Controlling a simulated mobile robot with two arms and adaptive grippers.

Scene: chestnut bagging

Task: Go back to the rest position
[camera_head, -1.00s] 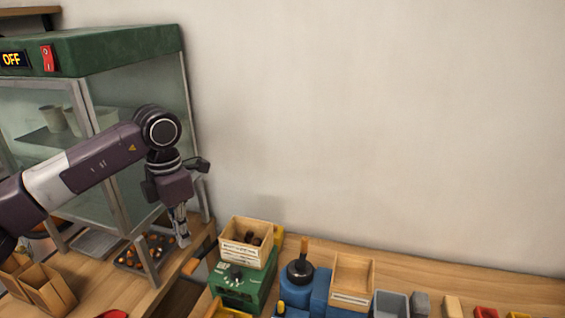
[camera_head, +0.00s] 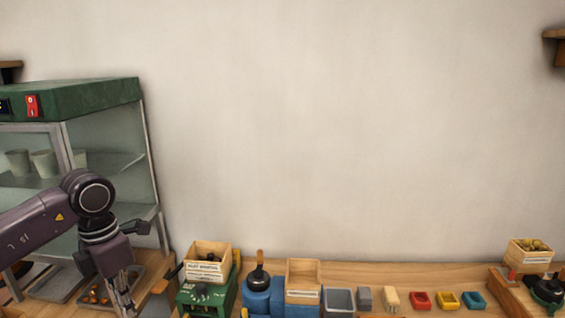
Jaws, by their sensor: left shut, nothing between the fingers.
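My left arm comes in from the left, in front of the glass warming cabinet (camera_head: 112,152) with a green top. My left gripper (camera_head: 126,304) points down near the bottom edge, shut and empty. It is in front of the tray of chestnuts (camera_head: 97,295), which it partly hides. My right gripper does not show.
A wooden box (camera_head: 207,262) on a green machine (camera_head: 205,296) stands right of the cabinet. A blue device (camera_head: 262,291), an empty wooden box (camera_head: 303,281), a grey bin (camera_head: 338,300) and small coloured trays (camera_head: 420,300) line the bench. Another box (camera_head: 529,252) is far right.

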